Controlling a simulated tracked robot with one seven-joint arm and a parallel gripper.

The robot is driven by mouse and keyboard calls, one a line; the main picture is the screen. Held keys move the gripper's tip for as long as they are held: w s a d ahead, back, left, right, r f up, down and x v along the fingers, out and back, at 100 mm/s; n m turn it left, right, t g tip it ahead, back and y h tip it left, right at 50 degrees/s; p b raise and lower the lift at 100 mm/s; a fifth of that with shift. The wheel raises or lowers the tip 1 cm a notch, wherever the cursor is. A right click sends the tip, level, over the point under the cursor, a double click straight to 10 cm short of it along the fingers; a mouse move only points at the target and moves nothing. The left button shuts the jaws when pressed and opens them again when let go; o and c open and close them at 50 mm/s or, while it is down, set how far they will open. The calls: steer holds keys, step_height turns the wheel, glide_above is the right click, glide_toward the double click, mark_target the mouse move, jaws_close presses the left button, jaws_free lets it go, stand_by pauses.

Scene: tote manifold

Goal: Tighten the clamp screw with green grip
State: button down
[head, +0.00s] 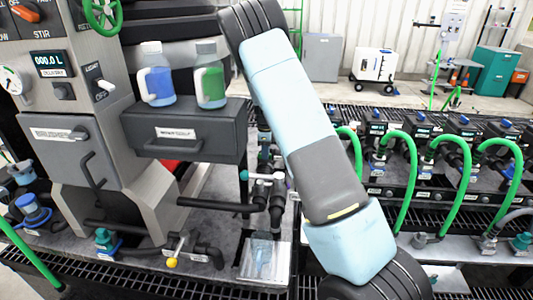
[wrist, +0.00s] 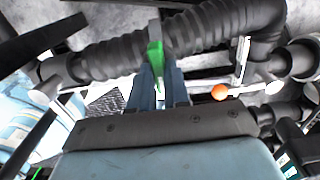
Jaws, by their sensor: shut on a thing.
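The clamp screw's green grip (wrist: 155,52) shows in the wrist view, at the top middle, against a dark ribbed hose (wrist: 105,58). My gripper (wrist: 158,72) is shut on the green grip, with its two dark blue fingers on either side of it. A grey metal piece stands above the green part. The fingers partly hide the lower end of the screw. In the head view my arm comes down across the middle, and the gripper and the green grip cannot be made out.
An orange ball knob (wrist: 219,91) and a white-tipped handle (wrist: 274,88) lie right of my fingers. Black pipes surround them. In the head view a drawer (head: 185,135) carries two jugs (head: 157,75) left of my arm. Green hoses (head: 465,185) arch at the right.

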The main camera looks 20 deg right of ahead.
steer(key=shift+s, duration=0.1)
steer(key=c, duration=1.1)
jaws_free()
step_height(320, 180, up, 14)
steer(key=shift+f, duration=0.15)
